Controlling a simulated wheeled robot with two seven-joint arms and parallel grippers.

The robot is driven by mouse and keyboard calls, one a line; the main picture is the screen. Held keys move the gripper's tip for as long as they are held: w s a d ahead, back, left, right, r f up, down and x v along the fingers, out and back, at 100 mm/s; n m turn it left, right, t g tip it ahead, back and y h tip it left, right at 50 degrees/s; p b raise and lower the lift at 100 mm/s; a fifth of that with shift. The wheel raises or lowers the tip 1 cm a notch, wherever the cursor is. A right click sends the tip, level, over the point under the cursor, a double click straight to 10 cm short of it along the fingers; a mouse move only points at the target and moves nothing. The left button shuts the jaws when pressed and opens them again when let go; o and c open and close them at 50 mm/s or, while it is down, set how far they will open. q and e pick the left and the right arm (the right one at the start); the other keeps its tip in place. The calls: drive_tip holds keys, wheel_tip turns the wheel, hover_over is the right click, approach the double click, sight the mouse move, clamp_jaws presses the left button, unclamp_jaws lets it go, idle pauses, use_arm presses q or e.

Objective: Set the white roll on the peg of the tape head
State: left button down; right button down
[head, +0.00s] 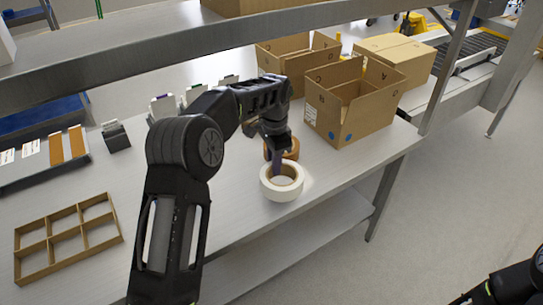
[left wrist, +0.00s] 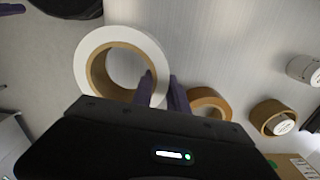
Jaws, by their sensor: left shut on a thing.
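The white roll (head: 283,191) is a wide ring of white tape with a brown core, by the right-hand part of the grey table. My left gripper (head: 276,165) reaches down to its far left side. In the left wrist view, the white roll (left wrist: 82,68) lies at upper left, and my left gripper (left wrist: 163,92) is shut on its wall, with one purple finger at the hole and one outside. Whether the roll touches the table is unclear. I cannot make out the tape head or its peg for certain. Part of my right arm shows at the lower right, its fingers unclear.
A brown tape roll (head: 293,150) stands just behind the white one; it also shows in the left wrist view (left wrist: 224,106). An open carton (head: 352,105) is to the right. A wooden divider frame (head: 50,276) lies at left. The table's front edge is near.

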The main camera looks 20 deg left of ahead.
sight(277, 193)
use_arm(q)
drive_tip(key=s+d+r+n, duration=0.6)
drive_tip(key=s+n, duration=0.2)
drive_tip(key=s, duration=0.1)
drive_tip(key=shift+s+d+r, duration=0.2)
drive_tip(key=shift+s+d, duration=0.2)
